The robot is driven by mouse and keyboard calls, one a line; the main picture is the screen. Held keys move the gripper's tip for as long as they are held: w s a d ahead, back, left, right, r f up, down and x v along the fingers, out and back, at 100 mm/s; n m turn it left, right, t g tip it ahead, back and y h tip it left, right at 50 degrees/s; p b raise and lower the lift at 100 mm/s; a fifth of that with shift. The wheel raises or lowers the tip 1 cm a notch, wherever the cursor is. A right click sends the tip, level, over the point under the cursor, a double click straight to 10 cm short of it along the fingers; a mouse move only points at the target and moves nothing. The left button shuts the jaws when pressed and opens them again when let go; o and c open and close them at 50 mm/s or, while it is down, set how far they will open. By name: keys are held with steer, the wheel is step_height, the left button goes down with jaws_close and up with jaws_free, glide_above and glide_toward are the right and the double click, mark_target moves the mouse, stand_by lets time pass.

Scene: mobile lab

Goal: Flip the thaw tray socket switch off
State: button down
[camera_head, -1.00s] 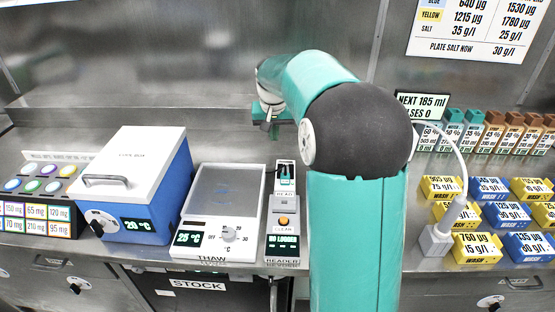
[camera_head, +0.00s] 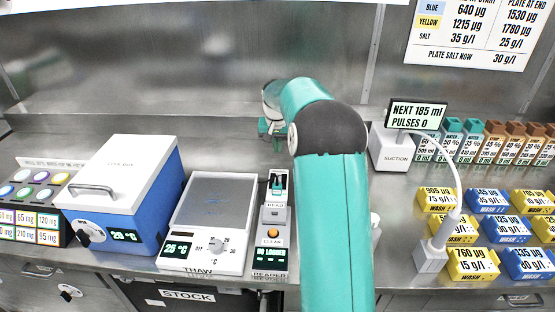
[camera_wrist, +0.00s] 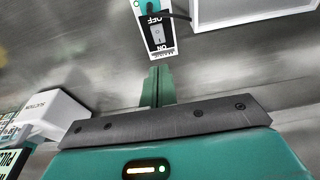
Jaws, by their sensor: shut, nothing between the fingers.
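The thaw tray (camera_head: 192,205) is a white unit with a grey plate, a 25 °C display and a dial, on the counter in the head view. A white socket switch (camera_wrist: 157,36) shows upside down at the top of the wrist view, with OFF and ON labels and a dark cable beside it. I cannot tell which way its rocker is tipped. My gripper (camera_wrist: 157,84) is shut and empty, its tips just below the ON end of the switch in the picture. Contact cannot be judged. In the head view my gripper (camera_head: 272,132) is small, behind the tray and reader.
The reader (camera_head: 271,245) stands right of the thaw tray. A blue and white box (camera_head: 125,190) is on its left. A suction unit (camera_head: 390,150) stands right of my arm, with bottles and yellow and blue blocks beyond. The counter behind the tray is clear.

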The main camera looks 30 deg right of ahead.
steer(key=x, duration=0.7)
steer(key=s+x, duration=0.1)
steer(key=x, duration=0.3)
steer(key=shift+a+f, duration=0.3)
steer(key=shift+f, duration=0.7)
steer(key=shift+a, duration=0.1)
steer(key=shift+s+a+f+t+h, duration=0.15)
steer(key=shift+s+f+t+h, duration=0.1)
steer(key=shift+f+t+h, duration=0.25)
steer(key=shift+w, duration=0.1)
steer(key=shift+r, duration=0.1)
steer(key=shift+w+d+r, duration=0.15)
steer(key=shift+w+d, duration=0.35)
steer(key=shift+w, duration=0.1)
steer(key=shift+r, duration=0.1)
